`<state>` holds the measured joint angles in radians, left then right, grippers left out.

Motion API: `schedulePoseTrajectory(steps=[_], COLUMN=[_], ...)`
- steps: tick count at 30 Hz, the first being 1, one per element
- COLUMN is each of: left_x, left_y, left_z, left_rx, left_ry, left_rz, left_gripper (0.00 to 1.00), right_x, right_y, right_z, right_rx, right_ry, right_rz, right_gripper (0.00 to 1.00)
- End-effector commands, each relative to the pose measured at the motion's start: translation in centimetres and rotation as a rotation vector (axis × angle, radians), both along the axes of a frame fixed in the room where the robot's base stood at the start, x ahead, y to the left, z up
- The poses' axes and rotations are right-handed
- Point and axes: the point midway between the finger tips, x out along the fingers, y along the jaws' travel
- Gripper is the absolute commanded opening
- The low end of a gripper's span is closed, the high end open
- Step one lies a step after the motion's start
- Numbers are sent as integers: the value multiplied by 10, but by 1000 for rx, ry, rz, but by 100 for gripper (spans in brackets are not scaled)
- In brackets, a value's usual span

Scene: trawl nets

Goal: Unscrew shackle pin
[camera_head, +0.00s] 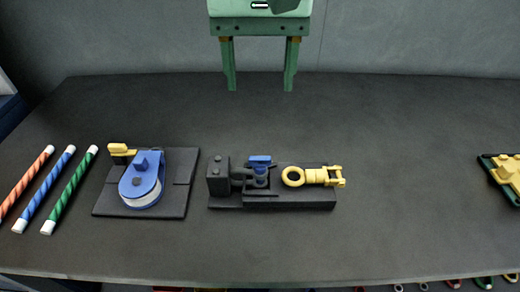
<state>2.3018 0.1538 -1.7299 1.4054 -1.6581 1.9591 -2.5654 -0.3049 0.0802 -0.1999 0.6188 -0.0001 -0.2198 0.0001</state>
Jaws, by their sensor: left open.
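A dark fixture (290,202) lies on the middle of the table. A yellow ring (285,181) joins a short yellow barrel (315,177) and a yellow forked end (338,175) on its right side. A blue piece (260,161) sits on dark hardware in its left half. I cannot tell for certain which part is the shackle pin. My green left gripper (260,88) hangs from the top edge, beyond the fixture in the picture. Its two fingers point down and are wide apart, with nothing between them. My right gripper is not in view.
A blue block (140,180) with a yellow lever (120,149) stands on a dark plate left of the fixture. Orange, blue and green striped rods (70,190) lie at the far left. A green tray with yellow parts (505,172) is at the right edge. Table right of the fixture is clear.

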Motion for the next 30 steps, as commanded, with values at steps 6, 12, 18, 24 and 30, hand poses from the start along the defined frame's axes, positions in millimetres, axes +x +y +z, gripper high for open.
schedulePoseTrajectory(steps=[6,12,18,24,30], left_x=[2,2,1,1,0], left_y=[0,0,0,0,0], left_z=[-29,-81,-129,-159,-168], left_rx=[0,0,-1,-1,-2], left_ry=[8,13,10,6,4], left_rz=[-2,-3,-4,-1,-1], left_gripper=[60,60,60,60,60], right_x=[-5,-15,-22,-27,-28], right_y=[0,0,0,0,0], right_z=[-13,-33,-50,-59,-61], right_rx=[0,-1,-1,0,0], right_ry=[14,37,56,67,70], right_rz=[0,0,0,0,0], right_gripper=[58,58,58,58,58])
